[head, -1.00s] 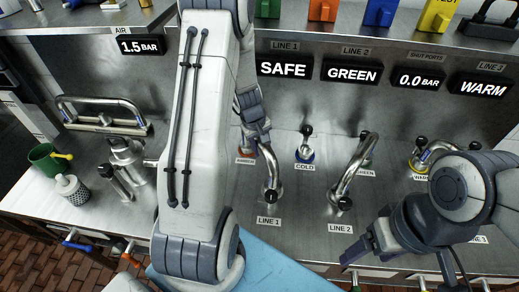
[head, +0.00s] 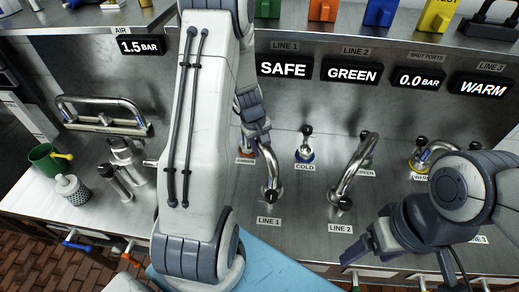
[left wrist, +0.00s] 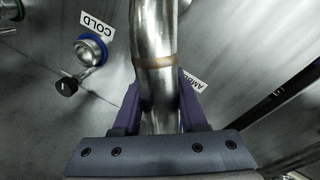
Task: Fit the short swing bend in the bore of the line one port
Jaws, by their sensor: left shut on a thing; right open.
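The swing bend (head: 270,165) is a curved steel tube. In the head view its near end is at the line one port (head: 271,194), above the LINE 1 label; I cannot tell how deep it sits in the bore. My left gripper (head: 258,138) is shut on the bend near its far end, by the red-ringed port (head: 245,155). In the left wrist view the fingers (left wrist: 158,105) are on both sides of the tube (left wrist: 153,35), just below a brown band. My right gripper (head: 362,255) is open and empty at the lower right, apart from the fittings.
The blue-ringed COLD port (head: 305,155) is right of the bend and also shows in the left wrist view (left wrist: 90,48). Another steel bend (head: 357,168) stands at line two. A green mug (head: 47,158) and a long handled pipe (head: 100,108) are at the left.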

